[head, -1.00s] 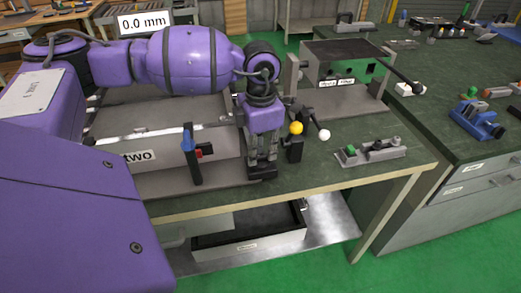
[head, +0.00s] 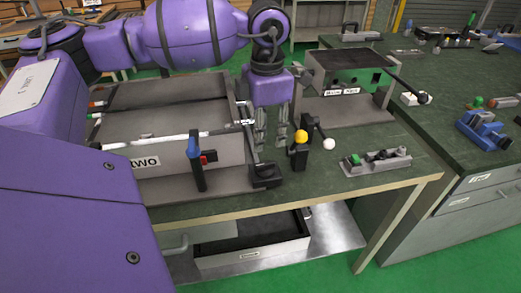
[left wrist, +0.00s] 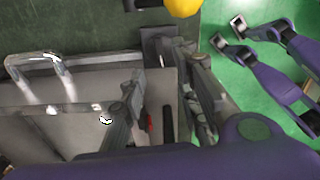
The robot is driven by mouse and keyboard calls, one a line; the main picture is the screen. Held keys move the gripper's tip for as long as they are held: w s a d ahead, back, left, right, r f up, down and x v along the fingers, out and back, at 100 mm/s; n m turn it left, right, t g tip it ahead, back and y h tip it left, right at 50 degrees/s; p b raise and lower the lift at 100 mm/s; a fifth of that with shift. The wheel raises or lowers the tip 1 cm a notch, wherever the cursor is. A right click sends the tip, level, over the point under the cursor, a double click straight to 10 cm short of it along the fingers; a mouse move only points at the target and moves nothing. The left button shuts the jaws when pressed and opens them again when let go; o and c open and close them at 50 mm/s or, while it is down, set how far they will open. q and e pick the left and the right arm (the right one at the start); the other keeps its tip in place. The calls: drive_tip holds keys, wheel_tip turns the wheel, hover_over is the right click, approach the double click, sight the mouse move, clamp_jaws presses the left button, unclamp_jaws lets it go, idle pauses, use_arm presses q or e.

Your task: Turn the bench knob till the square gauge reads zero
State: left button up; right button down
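My left gripper (head: 271,138) hangs pointing down over the bench, between the unit marked "two" and the black post with the yellow ball. Its fingers are apart with nothing between them; both also show in the left wrist view (left wrist: 165,108). A low black block (head: 265,177), which may be the knob, sits on the bench in front of the gripper, apart from it. A grey bar rises from it beside the unit. I cannot make out a square gauge or its reading.
The yellow ball (head: 301,136) and white ball (head: 329,144) stand close right of the gripper. A blue-topped black post (head: 195,160) stands before the unit. A small grey fixture (head: 376,160) lies right. A green-faced box (head: 345,75) stands behind.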

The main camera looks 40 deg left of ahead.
use_arm(q)
drive_tip(key=shift+r, duration=1.6)
